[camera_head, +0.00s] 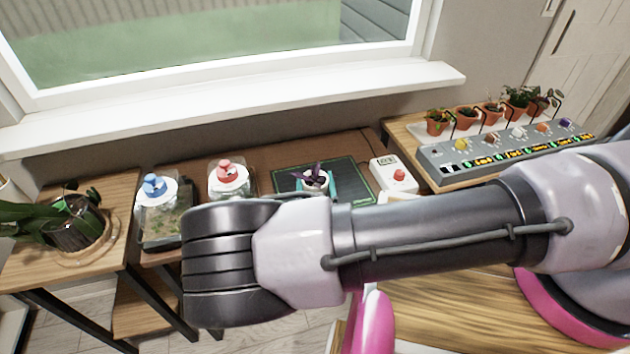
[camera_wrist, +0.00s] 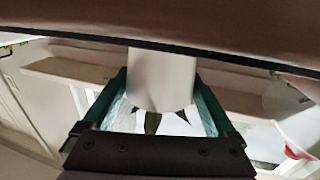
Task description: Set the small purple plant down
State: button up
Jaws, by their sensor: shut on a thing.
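The small purple plant (camera_head: 316,173) stands upright in a white pot at the dark green gridded mat (camera_head: 352,181) on the brown table. In the wrist view the white pot (camera_wrist: 161,75) shows upside down, with dark leaves below it. My gripper (camera_head: 317,186) is shut on the pot, with teal fingers on either side; they also frame it in the wrist view (camera_wrist: 160,90). The pot's base is close to the dark surface edge, but I cannot tell whether it touches. My arm hides the front of the table.
Two clear containers with a blue knob (camera_head: 153,185) and a red knob (camera_head: 232,175) stand left of the mat. A white box with a red button (camera_head: 398,175) is right of it. Further right are a grey console (camera_head: 440,158) and several potted plants (camera_head: 490,112). A large plant (camera_head: 75,225) stands far left.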

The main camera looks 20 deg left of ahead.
jog(key=shift+f, duration=0.15)
jog(key=o, duration=1.3)
jog(key=shift+s, duration=0.3)
jog(key=v, duration=1.1)
jog(key=shift+s+d, duration=0.15)
jog(key=shift+s, duration=0.05)
